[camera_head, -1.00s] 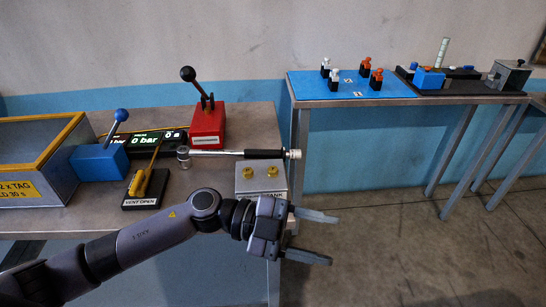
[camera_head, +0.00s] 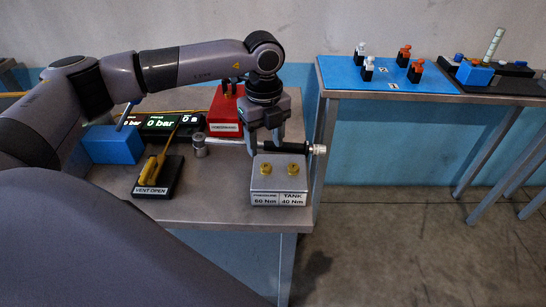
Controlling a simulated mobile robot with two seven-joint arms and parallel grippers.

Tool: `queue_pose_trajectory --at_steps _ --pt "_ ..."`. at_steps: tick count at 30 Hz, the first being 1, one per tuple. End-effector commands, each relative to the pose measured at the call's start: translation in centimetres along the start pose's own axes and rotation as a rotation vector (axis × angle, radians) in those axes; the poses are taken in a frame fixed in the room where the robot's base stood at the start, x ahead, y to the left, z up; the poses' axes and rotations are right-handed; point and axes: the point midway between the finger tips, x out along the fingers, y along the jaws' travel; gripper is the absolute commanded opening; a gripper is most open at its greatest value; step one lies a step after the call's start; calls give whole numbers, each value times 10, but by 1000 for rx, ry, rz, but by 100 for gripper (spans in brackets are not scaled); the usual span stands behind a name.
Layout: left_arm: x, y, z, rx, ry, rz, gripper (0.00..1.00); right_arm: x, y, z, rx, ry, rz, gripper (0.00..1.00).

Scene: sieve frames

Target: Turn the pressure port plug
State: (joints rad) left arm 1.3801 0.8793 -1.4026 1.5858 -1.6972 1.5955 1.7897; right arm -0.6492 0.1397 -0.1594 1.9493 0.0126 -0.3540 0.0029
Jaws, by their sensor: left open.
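A grey metal block (camera_head: 279,184) stands at the table's front right corner, with two gold plugs on top. Its front labels read PRESSURE 60 Nm on the left and TANK 40 Nm on the right. The pressure port plug (camera_head: 266,169) is the left one; the tank plug (camera_head: 293,169) is beside it. A torque wrench (camera_head: 319,149) lies behind the block, its socket head (camera_head: 199,147) at the left. My left gripper (camera_head: 265,145) points down, open, at the wrench handle just behind the block. It hides part of the handle; I cannot tell whether the fingers touch it. My right gripper is not in view.
A VENT OPEN valve with a yellow lever (camera_head: 155,172) stands left of the block. Behind are a blue lever box (camera_head: 113,144), a display reading 0 bar (camera_head: 160,123) and a red box (camera_head: 225,117). A second table with a blue mat (camera_head: 425,82) stands at right.

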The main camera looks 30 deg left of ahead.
Motion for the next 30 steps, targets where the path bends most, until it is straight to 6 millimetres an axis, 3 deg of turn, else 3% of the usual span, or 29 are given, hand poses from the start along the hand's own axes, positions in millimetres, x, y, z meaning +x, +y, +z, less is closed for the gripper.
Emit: queue_pose_trajectory --at_steps 12,22,23,27,30 --pt "57 0 -2 4 6 1 56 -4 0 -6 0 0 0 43" --pt "62 0 -2 5 5 -1 56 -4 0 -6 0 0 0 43" --pt "62 0 -2 5 6 -1 49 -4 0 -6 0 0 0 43" --pt "62 0 -2 5 6 -1 4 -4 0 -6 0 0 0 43" --pt "62 0 -2 5 6 0 0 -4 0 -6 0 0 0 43"
